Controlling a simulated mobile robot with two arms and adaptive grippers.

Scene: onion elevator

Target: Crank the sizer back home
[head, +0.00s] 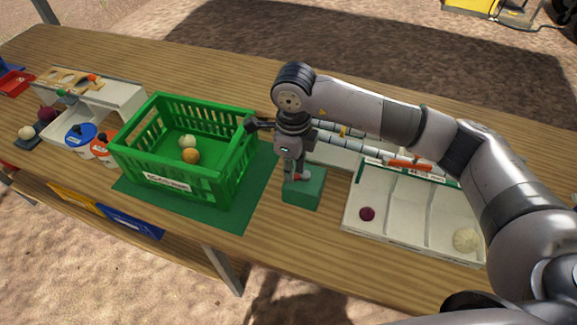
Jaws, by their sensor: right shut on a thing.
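The sizer (375,155) stands on the right of the bench, with white banded rollers and an orange-red piece above a white tray of compartments (358,216). At its left end is a green block (303,192) with a small red and white part (301,177) on top. My right gripper (292,177) points down over this block and is shut on a small part there, likely the crank handle. The fingers and wrist hide most of what is held. My left gripper is not in view.
A green crate (215,190) with a white and an orange onion stands on a green mat (254,200) left of my right gripper. A white stand (120,98) and lidded pots are farther left.

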